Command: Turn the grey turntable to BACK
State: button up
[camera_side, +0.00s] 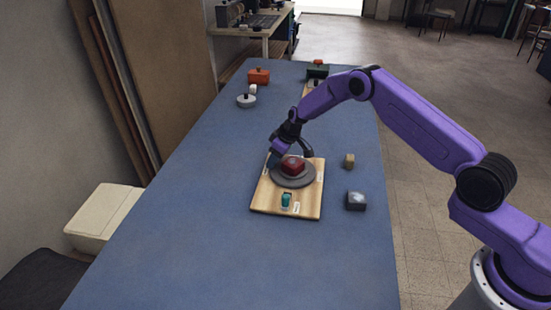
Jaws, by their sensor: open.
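The grey turntable (306,183) is a round disc on a light wooden board (266,200). A dark red block-like piece (292,165) sits on top of it. A small teal piece (286,199) stands on the board in front of the disc. Small white labels lie along the board's edges, too small to read. My gripper (291,154) is open at the far side of the red piece, low over the disc. I cannot tell whether it touches anything. The gripper hides the board's far left part.
A small tan block (349,161) and a dark grey block with a pale top (356,201) lie right of the board. The blue table's (180,240) front left is clear.

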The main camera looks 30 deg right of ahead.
grip_shut()
jog(key=shift+s+a+n, duration=0.25)
jog(key=shift+n, duration=0.45)
grip_release()
jog(key=v, duration=1.7)
jog(key=shift+d+r, duration=0.25)
jog(key=shift+d, duration=0.05)
